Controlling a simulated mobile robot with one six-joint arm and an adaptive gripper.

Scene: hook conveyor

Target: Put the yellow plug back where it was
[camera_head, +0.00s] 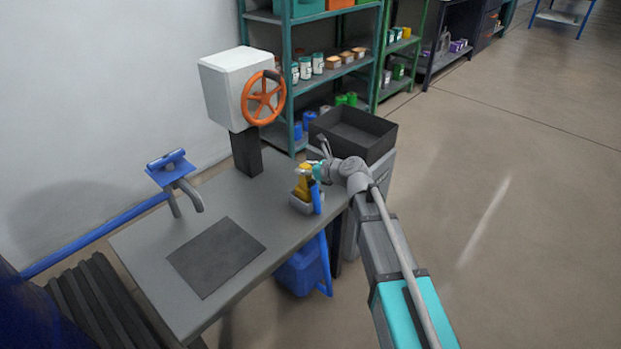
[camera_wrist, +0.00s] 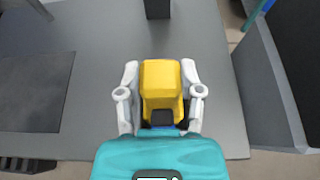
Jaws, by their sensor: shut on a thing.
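The yellow plug (camera_head: 301,188) is near the right edge of the grey workbench (camera_head: 190,217). In the wrist view the yellow plug (camera_wrist: 161,82) sits between the two pale fingers of my gripper (camera_wrist: 161,92), which are shut on its sides. In the head view my gripper (camera_head: 310,178) reaches the plug from the right. A small light grey block (camera_head: 301,206) with a blue part in front of it shows just below the plug. I cannot tell whether the plug rests in that block or hangs just above it.
A white box with an orange handwheel (camera_head: 262,98) stands on a dark post at the back of the bench. A black open tray (camera_head: 352,130) stands beyond the bench's right end.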

